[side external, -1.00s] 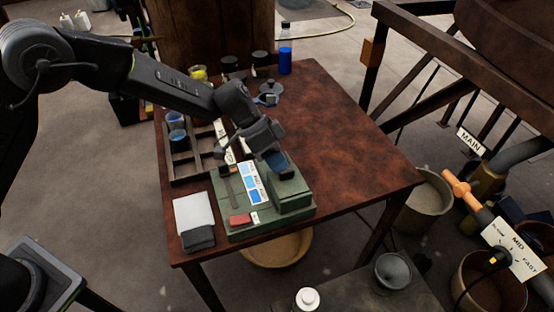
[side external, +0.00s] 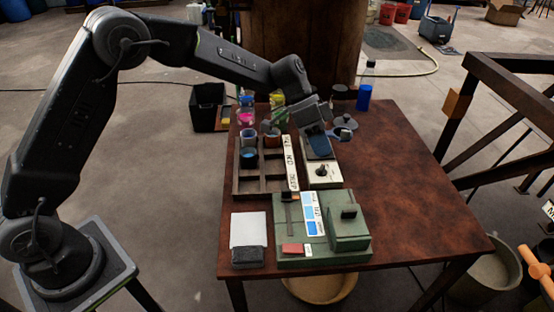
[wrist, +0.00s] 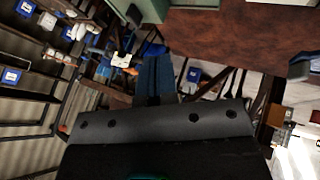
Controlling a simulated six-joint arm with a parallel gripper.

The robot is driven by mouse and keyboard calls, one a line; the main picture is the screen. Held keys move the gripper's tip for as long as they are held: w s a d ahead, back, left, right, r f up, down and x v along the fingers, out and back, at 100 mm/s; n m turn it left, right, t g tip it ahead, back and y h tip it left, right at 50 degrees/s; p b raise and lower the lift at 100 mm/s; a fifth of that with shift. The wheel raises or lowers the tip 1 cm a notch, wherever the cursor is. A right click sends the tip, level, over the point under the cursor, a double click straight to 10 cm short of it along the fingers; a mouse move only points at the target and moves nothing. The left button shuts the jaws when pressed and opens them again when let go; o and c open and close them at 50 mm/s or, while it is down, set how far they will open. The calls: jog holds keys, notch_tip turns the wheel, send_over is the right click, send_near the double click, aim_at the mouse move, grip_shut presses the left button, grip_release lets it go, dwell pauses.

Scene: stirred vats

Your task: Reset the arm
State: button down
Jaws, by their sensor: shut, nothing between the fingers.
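My gripper (side external: 320,147) is in the air over the back middle of the table in the side view, pointing down and tilted. Its fingers look shut and nothing shows between them. In front of it, a cream box with a black knob (side external: 323,174) stands on the table and is partly covered by the fingers. In the wrist view the blue fingers of my gripper (wrist: 154,78) are together, with the table edge beyond them.
A green device (side external: 345,228) with a colour strip stands at the table's front, beside a white and dark pad (side external: 249,230). A dark compartment tray (side external: 241,183) holding cups is at left. A blue bottle (side external: 364,95) stands at the back. The table's right side is clear.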

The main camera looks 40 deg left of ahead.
jog(key=s+a+r+n+t+y, duration=0.2)
jog(key=s+a+r, duration=0.2)
jog(key=s+r, duration=0.3)
jog(key=s+a+r+n+t+y, duration=0.1)
jog(key=s+a+r+n+y, duration=0.15)
jog(key=s+a+r, duration=0.45)
jog(key=s+a+f+n+t+y, duration=0.1)
jog(key=s+a+n, duration=0.1)
jog(key=s, duration=0.6)
jog(key=s+a+f+n+t+y, duration=0.1)
jog(key=s+a+n+t+y, duration=0.1)
jog(key=s, duration=0.6)
jog(key=shift+s+a+n, duration=0.2)
jog(key=shift+n, duration=0.65)
jog(key=shift+f, duration=0.1)
